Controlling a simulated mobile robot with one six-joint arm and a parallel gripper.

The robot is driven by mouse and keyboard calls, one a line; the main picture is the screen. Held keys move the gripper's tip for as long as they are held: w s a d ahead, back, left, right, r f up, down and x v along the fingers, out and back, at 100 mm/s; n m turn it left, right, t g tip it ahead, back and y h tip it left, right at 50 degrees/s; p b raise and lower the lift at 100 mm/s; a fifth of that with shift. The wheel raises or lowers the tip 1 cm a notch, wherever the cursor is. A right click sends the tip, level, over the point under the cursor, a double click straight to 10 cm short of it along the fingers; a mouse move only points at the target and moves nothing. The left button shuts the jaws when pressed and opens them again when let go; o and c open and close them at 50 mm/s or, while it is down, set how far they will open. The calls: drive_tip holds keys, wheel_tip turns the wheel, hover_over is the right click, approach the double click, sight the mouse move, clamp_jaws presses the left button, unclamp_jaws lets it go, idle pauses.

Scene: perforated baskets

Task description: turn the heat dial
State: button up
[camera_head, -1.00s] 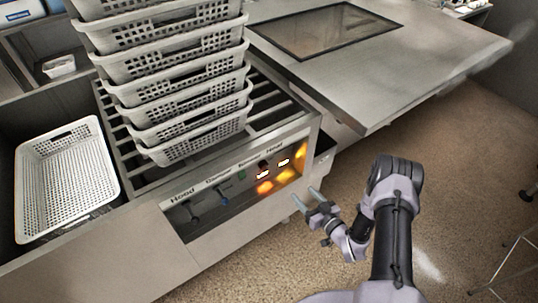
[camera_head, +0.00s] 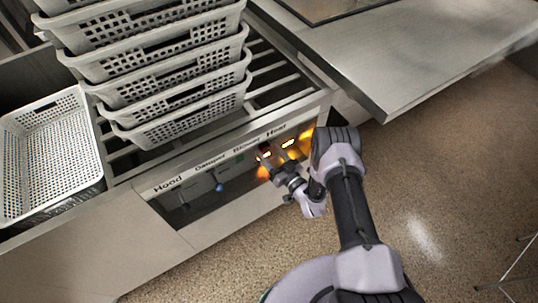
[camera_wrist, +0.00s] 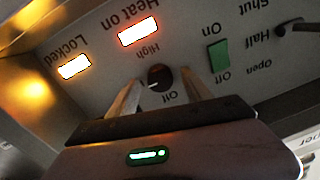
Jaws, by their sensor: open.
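The heat dial (camera_wrist: 158,77) is a round dark knob with a pale pointer mark, set on the grey panel in the wrist view, where labels appear upside down. My gripper (camera_wrist: 161,80) is open, with one finger on each side of the dial. I cannot tell whether the fingers touch it. In the head view my gripper (camera_head: 268,166) is at the control panel (camera_head: 243,151), below the "Blower" and "Heat" labels, and the dial is hidden there.
Lit "Heat on" (camera_wrist: 138,32) and "Locked" (camera_wrist: 74,67) lamps are near the dial. A green switch (camera_wrist: 218,56) and a dark lever (camera_wrist: 290,28) are on its other side. Stacked perforated baskets (camera_head: 175,93) stand above the panel; a steel counter (camera_head: 400,60) juts out right.

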drive_tip(key=shift+w+a, duration=0.15)
drive_tip(key=shift+w, duration=0.05)
clamp_jaws()
drive_tip(key=shift+n, duration=0.3)
drive_tip(key=n+p, duration=0.1)
drive_tip(key=n, duration=0.2)
drive_tip(key=shift+r+n+p, duration=0.15)
drive_tip(key=shift+n+p, duration=0.15)
drive_tip(key=n+p, duration=0.1)
drive_tip(key=n, duration=0.3)
drive_tip(key=shift+h, duration=0.3)
drive_tip(key=n+p, duration=0.1)
drive_tip(key=n, duration=0.3)
drive_tip(key=shift+n+p, duration=0.3)
drive_tip(key=shift+n+h+p, duration=0.4)
drive_tip(key=shift+n+p, duration=0.15)
drive_tip(key=shift+n, duration=1.65)
